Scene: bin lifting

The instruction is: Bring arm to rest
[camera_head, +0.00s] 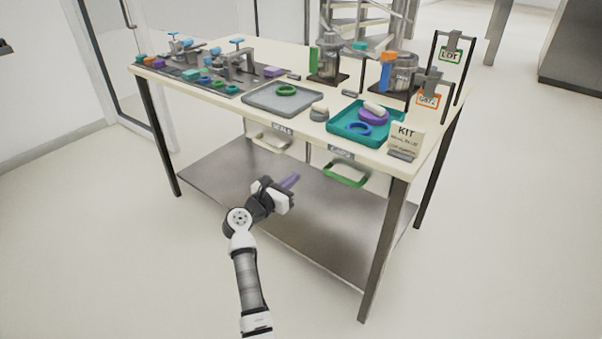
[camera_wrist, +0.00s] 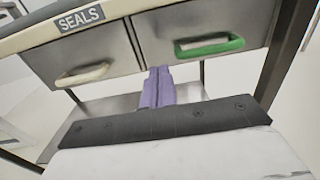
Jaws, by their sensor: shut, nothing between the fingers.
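My gripper (camera_head: 290,181) has purple fingers and hangs in front of the table, below the level of its top. In the wrist view the fingers (camera_wrist: 158,88) are together with nothing between them. They point toward the gap between two closed drawers. The left drawer, labelled SEALS, has a cream handle (camera_wrist: 84,75). The right drawer has a green handle (camera_wrist: 209,45). The fingers appear apart from both handles. In the head view the arm reaches up from the bottom edge and is bent at the elbow.
The table (camera_head: 215,96) holds a grey tray (camera_head: 262,103) with a green ring, a teal tray (camera_head: 340,128) with purple and blue rings, and a KIT card (camera_head: 405,138). A metal lower shelf (camera_head: 330,235) and table legs stand close. The floor in front is clear.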

